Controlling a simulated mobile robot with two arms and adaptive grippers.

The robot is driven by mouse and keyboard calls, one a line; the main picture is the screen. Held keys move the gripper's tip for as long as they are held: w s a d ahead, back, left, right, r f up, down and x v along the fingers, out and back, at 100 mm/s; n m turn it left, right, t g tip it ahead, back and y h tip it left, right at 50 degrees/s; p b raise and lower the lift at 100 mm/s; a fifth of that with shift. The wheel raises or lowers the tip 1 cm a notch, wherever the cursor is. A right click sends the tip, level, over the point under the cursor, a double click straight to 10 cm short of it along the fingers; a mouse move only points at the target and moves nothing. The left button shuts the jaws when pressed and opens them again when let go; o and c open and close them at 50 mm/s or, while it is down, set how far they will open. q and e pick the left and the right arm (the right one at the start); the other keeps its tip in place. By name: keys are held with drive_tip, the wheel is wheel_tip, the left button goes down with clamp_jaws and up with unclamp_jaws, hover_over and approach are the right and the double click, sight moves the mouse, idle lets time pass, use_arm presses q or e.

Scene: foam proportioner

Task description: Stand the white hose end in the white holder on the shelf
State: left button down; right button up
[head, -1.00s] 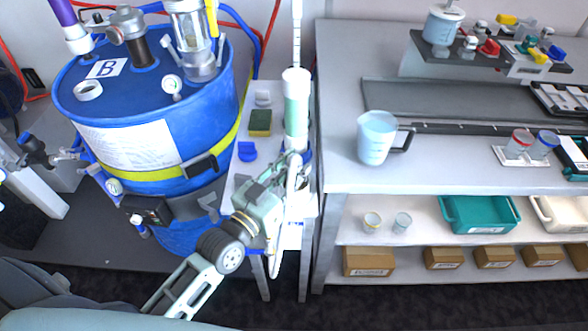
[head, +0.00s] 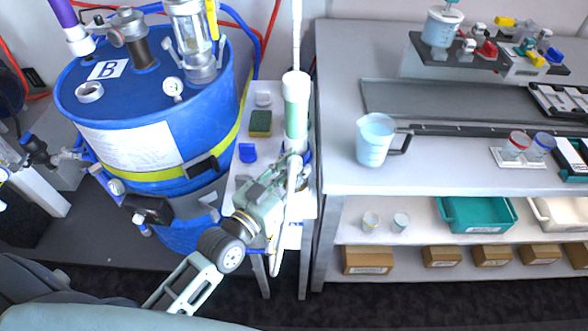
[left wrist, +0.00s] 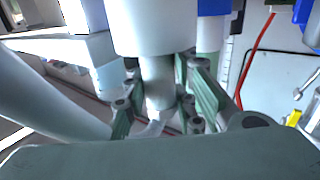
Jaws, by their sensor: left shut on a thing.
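My left gripper (head: 291,164) is at the right side of the narrow side shelf (head: 240,184), beside the lower part of a tall pale-green cylinder with a white top (head: 296,105). It is shut on the white hose end (left wrist: 158,88), which shows as a pale narrow piece between the fingers in the left wrist view. A wider white cylinder (left wrist: 153,28) stands above the fingers there. I cannot make out the white holder for certain; the gripper and cylinder cover that area. My right gripper is out of view.
A blue drum (head: 215,110) with fittings stands close on the left. A sponge (head: 260,123) and a blue piece (head: 248,152) lie on the side shelf. A jug (head: 374,140) stands on the grey bench (head: 450,178) to the right, whose front left is mostly clear.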

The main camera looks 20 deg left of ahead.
use_arm(q)
drive_tip(key=shift+w+r, duration=0.1)
drive_tip(key=shift+r, duration=0.15)
idle(0.4)
drive_tip(key=shift+f, duration=0.75)
